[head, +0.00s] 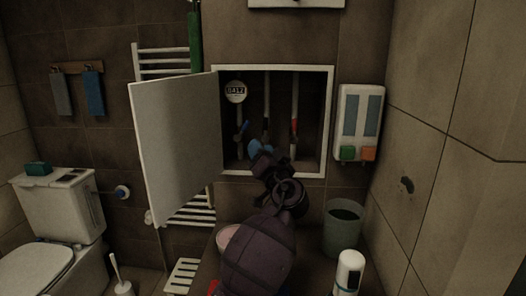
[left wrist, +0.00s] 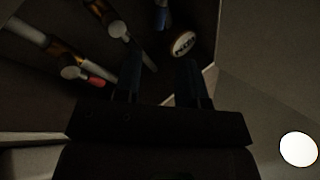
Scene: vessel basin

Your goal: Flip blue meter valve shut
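The meter (head: 236,91) is a round white dial on the leftmost pipe inside the open wall cabinet. A blue valve handle (head: 241,130) sits on that pipe below the dial. My left gripper (head: 262,156) is at the cabinet's lower front opening, below and right of the blue handle, apart from it. In the left wrist view the meter (left wrist: 184,43) and a blue part (left wrist: 162,18), likely the valve handle, lie beyond the fingertips. The fingers (left wrist: 160,78) stand apart with nothing between them: the gripper is open. My right gripper is not in view.
The cabinet door (head: 172,145) stands open on the left. The cabinet frame (head: 329,125) bounds the opening. A bin (head: 343,228) stands lower right.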

